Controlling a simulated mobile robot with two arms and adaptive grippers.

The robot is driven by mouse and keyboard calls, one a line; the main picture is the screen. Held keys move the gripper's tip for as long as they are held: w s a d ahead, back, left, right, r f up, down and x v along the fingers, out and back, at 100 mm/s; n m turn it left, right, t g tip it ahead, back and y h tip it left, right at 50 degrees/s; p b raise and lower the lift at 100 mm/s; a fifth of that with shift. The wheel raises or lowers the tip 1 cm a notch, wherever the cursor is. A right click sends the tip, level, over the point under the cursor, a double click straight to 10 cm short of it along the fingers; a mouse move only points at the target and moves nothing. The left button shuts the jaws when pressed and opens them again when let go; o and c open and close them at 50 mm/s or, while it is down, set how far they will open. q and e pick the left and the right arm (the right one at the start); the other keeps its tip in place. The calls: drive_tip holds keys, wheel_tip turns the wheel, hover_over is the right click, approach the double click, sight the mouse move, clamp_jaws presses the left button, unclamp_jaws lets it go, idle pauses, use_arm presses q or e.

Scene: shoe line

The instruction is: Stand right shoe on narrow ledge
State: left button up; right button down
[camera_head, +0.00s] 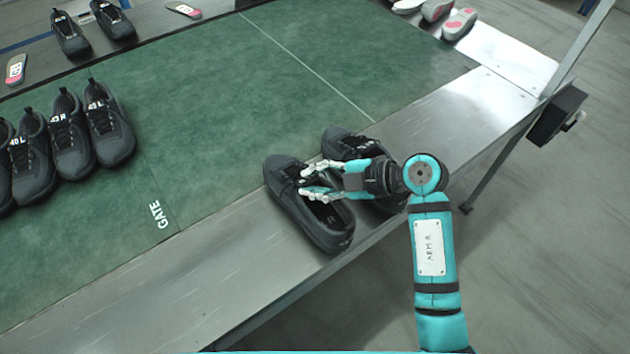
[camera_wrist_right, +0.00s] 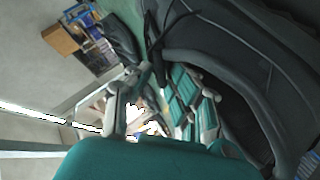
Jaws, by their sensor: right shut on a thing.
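A dark grey shoe (camera_head: 288,212) with black laces is at the narrow metal ledge (camera_head: 200,270) along the green belt's front edge, its toe pointing up-left toward the belt. My right gripper (camera_head: 306,180) comes in from the right, shut on this shoe around its laces and opening. A second dark shoe (camera_head: 340,140) is just right of it, partly hidden by my gripper. In the right wrist view the held shoe (camera_wrist_right: 220,42) fills the right side, close to my gripper's fingers (camera_wrist_right: 160,112). Whether its sole touches the ledge is unclear. My left gripper is out of view.
Several dark shoes (camera_head: 72,138) stand in a row on the belt (camera_head: 230,110) at the left. More shoes (camera_head: 70,35) stand beyond its far edge. The word GATE is printed near the ledge. A black box (camera_head: 556,115) is at the right. The ledge's left part is bare.

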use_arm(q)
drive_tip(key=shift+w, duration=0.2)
use_arm(e)
drive_tip(key=shift+f, duration=0.15)
drive_tip(key=c, duration=1.2)
unclamp_jaws()
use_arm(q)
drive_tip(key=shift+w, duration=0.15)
use_arm(e)
drive_tip(key=shift+o, duration=0.2)
drive_tip(key=shift+d, duration=0.1)
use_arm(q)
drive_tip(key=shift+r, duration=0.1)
use_arm(e)
drive_tip(key=v, duration=1.2)
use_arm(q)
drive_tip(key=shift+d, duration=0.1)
use_arm(e)
drive_tip(key=shift+s, duration=0.1)
